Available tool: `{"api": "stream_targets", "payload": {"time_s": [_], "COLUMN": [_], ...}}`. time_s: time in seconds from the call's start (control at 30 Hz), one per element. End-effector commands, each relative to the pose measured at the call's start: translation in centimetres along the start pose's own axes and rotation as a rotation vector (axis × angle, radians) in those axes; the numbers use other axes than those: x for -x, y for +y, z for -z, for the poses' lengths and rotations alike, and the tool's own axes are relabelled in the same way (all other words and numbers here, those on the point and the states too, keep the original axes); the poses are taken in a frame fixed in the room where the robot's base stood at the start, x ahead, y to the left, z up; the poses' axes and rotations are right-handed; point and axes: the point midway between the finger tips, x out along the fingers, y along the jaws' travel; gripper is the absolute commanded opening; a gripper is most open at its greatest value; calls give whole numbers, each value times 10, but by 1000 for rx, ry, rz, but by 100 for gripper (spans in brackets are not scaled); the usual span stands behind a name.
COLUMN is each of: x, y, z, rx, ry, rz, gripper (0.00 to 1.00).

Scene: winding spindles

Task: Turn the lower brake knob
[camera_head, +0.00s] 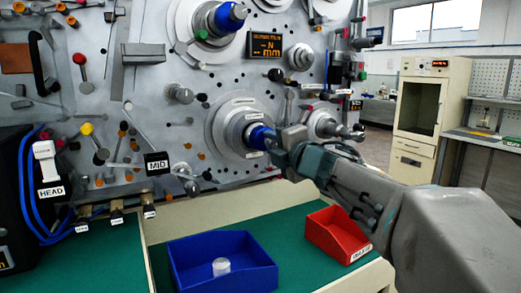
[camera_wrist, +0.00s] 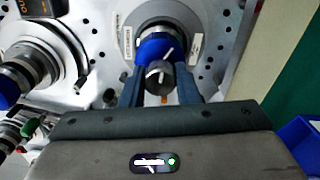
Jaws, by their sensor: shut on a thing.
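The lower brake knob (camera_wrist: 158,74) is a dark round knob with a white line, in front of a blue collar (camera_wrist: 158,48) on a grey disc. In the head view the blue collar (camera_head: 259,137) shows at the lower middle of the machine panel. My gripper (camera_head: 278,145) reaches it from the right and hides the dark knob there. In the wrist view my gripper (camera_wrist: 160,82) has one finger on each side of the knob and is shut on it. The white line on the knob is tilted from upright.
An upper blue spindle (camera_head: 228,17) and a grey knob (camera_head: 300,57) stick out of the panel above. A short spindle (camera_head: 326,123) is close to my gripper. A blue bin (camera_head: 221,264) with a white cylinder and a red bin (camera_head: 338,233) stand on the green bench below.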

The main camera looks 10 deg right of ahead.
Motion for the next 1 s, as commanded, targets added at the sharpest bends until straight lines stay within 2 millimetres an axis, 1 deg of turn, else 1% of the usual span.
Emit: {"api": "stream_targets", "payload": {"time_s": [0.23, 0.67, 0.7, 0.73, 0.77, 1.0], "x": [0, 0, 0, 0, 0, 0], "y": [-1, -1, -1, -1, -1, 0], "z": [0, 0, 0, 0, 0, 0], "rx": [50, 56, 56, 56, 56, 56], "ry": [0, 0, 0, 0, 0, 0], "rz": [1, 2, 2, 2, 1, 1], "gripper": [6, 6, 39, 48, 50, 50]}}
